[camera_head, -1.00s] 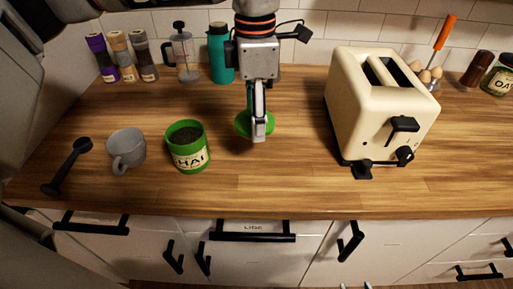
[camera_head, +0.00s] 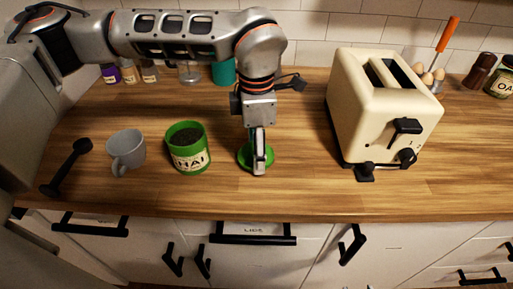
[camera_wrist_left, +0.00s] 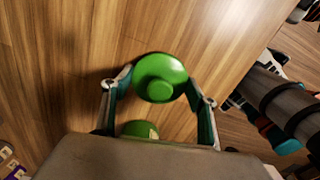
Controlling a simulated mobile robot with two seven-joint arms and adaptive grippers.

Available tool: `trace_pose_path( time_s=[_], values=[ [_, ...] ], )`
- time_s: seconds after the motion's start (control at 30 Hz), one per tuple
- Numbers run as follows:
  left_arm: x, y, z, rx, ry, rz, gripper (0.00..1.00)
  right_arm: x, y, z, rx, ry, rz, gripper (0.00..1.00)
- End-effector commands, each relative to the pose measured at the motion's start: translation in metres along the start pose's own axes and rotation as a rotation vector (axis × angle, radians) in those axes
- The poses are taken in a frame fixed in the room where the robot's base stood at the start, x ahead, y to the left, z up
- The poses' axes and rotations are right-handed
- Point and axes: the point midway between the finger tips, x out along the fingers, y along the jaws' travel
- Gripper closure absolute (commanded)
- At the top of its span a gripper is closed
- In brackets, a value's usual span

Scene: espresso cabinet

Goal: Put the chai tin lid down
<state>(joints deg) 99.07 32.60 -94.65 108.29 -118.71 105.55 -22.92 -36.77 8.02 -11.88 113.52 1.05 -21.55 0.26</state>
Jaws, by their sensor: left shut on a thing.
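The green chai tin lid (camera_head: 244,156) is at the middle of the counter, right of the tin. My left gripper (camera_head: 259,168) reaches down over it from above and is shut on it. In the left wrist view the round lid (camera_wrist_left: 160,78) with its raised knob sits between the two fingers (camera_wrist_left: 158,84). The lid is low over the wood; I cannot tell if it touches. The open green chai tin (camera_head: 188,150), full of dark contents, stands upright on the counter (camera_head: 300,190).
A grey mug (camera_head: 126,150) and a black scoop (camera_head: 66,167) are left of the tin. A cream toaster (camera_head: 380,110) stands to the right. Jars and a teal bottle (camera_head: 223,72) are at the back. Bare wood surrounds the lid on the front and right.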

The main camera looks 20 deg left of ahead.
Motion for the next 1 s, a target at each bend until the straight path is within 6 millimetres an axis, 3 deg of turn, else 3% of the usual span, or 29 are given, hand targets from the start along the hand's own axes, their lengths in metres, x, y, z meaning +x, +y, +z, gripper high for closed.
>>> trace_pose_path(
  time_s=[0.13, 0.17, 0.2, 0.23, 0.67, 0.77, 1.0],
  values=[
    [0.004, 0.000, 0.000, 0.000, 0.001, -0.001, 0.56, 0.001, 0.000, 0.001, 0.000, -0.001, 0.000, 0.60],
    [0.004, 0.000, 0.000, 0.000, 0.001, -0.001, 0.39, 0.001, 0.000, 0.001, -0.001, 0.000, 0.000, 0.60],
    [0.004, 0.000, 0.000, 0.000, 0.000, -0.001, 0.29, 0.001, 0.000, 0.001, -0.001, 0.000, 0.000, 0.60],
    [0.003, 0.000, 0.000, 0.000, 0.000, -0.001, 0.25, 0.000, 0.000, 0.001, -0.001, 0.000, 0.000, 0.60],
    [-0.004, 0.000, 0.000, 0.001, -0.001, 0.002, 0.25, 0.000, 0.001, -0.002, -0.001, 0.002, 0.001, 0.60],
    [-0.017, 0.001, 0.001, 0.001, -0.002, 0.002, 0.25, -0.001, 0.001, -0.002, 0.000, 0.003, 0.001, 0.60],
    [-0.067, 0.001, 0.001, 0.000, -0.003, 0.004, 0.25, -0.002, 0.000, -0.004, 0.003, 0.005, 0.000, 0.60]
  ],
)
